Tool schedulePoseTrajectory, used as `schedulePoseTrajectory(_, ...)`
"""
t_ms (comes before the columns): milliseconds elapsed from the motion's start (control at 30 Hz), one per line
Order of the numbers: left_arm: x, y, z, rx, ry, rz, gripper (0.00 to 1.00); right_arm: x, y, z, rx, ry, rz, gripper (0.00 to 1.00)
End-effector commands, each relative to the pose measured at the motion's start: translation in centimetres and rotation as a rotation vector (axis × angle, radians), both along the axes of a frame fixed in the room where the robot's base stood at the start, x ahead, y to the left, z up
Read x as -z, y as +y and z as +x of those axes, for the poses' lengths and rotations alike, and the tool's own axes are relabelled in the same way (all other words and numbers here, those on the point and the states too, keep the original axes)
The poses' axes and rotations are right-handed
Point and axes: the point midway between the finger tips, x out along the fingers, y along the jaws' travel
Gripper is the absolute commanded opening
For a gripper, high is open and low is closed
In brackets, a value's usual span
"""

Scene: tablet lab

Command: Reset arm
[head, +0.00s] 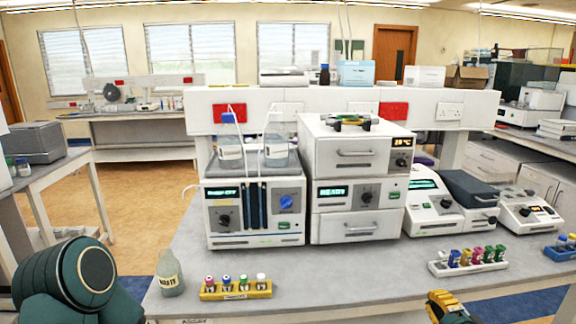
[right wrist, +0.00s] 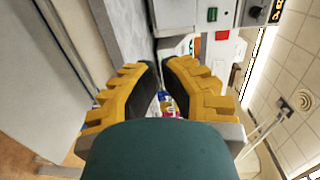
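My right gripper (head: 446,303) shows at the bottom edge of the head view, right of centre, in front of the bench. Some small coloured caps show in the background through the gap. A dark green rounded part of my left arm fills the lower left of the head view. My left gripper is out of view.
The grey bench (head: 340,275) carries a yellow vial rack (head: 236,291), a white vial rack (head: 468,266), a bottle (head: 170,274) at the left edge, and instruments (head: 254,213) behind. A blue rack (head: 562,250) is at far right. The bench's front middle is clear.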

Motion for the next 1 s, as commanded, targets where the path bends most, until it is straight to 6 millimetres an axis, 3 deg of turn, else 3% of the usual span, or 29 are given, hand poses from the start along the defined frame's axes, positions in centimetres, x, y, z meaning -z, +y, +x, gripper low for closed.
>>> schedulePoseTrajectory(33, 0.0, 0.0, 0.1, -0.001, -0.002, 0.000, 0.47, 0.8, 1.7, 0.2, -0.033, 0.026, -0.012, 0.00)
schedulePoseTrajectory(167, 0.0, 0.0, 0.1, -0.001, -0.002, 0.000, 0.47, 3.4, 5.6, 0.1, -0.108, 0.105, -0.050, 0.00)
schedulePoseTrajectory(367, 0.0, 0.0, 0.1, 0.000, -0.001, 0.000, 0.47, 8.1, 12.7, -1.4, -0.267, 0.255, -0.149, 0.00)
schedulePoseTrajectory(500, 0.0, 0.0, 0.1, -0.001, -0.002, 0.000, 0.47, 12.2, 18.4, -4.4, -0.428, 0.388, -0.265, 0.00)
schedulePoseTrajectory(600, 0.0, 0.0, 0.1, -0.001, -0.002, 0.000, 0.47, 14.9, 21.7, -7.2, -0.547, 0.478, -0.364, 0.00)
schedulePoseTrajectory(800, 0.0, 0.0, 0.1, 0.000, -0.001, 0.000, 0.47, 19.0, 25.6, -13.6, -0.779, 0.635, -0.580, 0.00)
schedulePoseTrajectory(1000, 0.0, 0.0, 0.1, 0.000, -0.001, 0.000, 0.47, 21.3, 26.4, -19.1, -0.964, 0.755, -0.785, 0.00)
